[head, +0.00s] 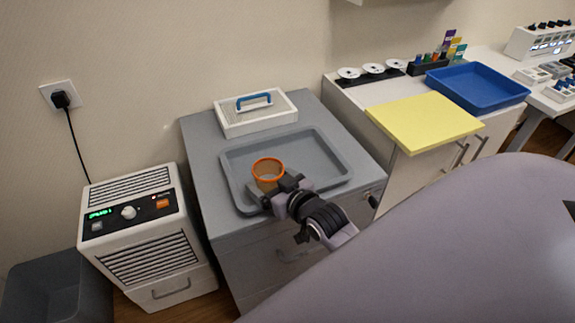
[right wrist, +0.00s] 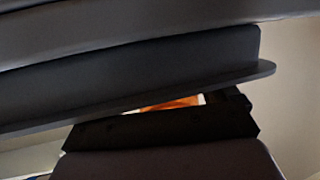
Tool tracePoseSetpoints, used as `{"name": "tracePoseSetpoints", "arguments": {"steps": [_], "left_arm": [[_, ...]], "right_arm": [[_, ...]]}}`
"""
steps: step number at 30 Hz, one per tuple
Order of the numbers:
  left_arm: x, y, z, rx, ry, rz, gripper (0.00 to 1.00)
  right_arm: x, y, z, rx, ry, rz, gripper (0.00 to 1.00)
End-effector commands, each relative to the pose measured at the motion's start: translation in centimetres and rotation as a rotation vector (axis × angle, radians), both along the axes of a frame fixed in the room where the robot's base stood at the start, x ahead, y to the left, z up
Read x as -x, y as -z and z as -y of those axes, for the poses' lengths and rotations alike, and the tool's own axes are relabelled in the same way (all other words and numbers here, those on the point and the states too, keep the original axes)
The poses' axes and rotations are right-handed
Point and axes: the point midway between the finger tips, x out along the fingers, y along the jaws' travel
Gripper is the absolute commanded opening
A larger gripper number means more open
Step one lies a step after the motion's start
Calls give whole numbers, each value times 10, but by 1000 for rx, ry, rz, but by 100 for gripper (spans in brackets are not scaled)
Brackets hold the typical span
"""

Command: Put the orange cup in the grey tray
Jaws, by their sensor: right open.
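The orange cup (head: 268,164) shows in the head view over the left part of the grey tray (head: 321,157), upright with its open rim up. Its lower part is hidden by my right gripper, so I cannot tell if its base touches the tray floor. My right gripper (head: 273,187) is open, its fingers close at the near side of the cup; I cannot tell whether they touch it. In the right wrist view a small orange patch of the cup (right wrist: 172,103) shows between dark gripper parts. My left gripper is not in view.
The tray lies on a grey cabinet (head: 200,150), in front of a white box with a blue handle (head: 255,112). A white heater-like unit (head: 140,235) stands left. A yellow board (head: 424,122) and blue tray (head: 477,88) are on the right counter. The tray's right half is clear.

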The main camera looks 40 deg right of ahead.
Motion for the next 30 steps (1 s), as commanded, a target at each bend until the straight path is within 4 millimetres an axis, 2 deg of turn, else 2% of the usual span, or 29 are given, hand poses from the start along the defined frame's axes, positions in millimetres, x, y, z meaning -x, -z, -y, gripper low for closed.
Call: {"name": "tracePoseSetpoints", "arguments": {"steps": [2, 15, 21, 25, 28, 30], "left_arm": [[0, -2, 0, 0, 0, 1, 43], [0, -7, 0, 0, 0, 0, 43], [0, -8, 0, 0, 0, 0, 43], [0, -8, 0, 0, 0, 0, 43], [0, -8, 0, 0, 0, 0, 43], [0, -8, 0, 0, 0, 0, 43]], "right_arm": [[12, 6, -2, 3, -4, -28, 92], [83, -22, 1, -1, 2, -16, 92], [105, -30, 1, -2, 2, -11, 92], [113, -33, 1, -2, 2, -10, 92], [120, -18, -6, -2, -15, -46, 92], [131, 11, -20, 0, -51, -116, 92]]}}
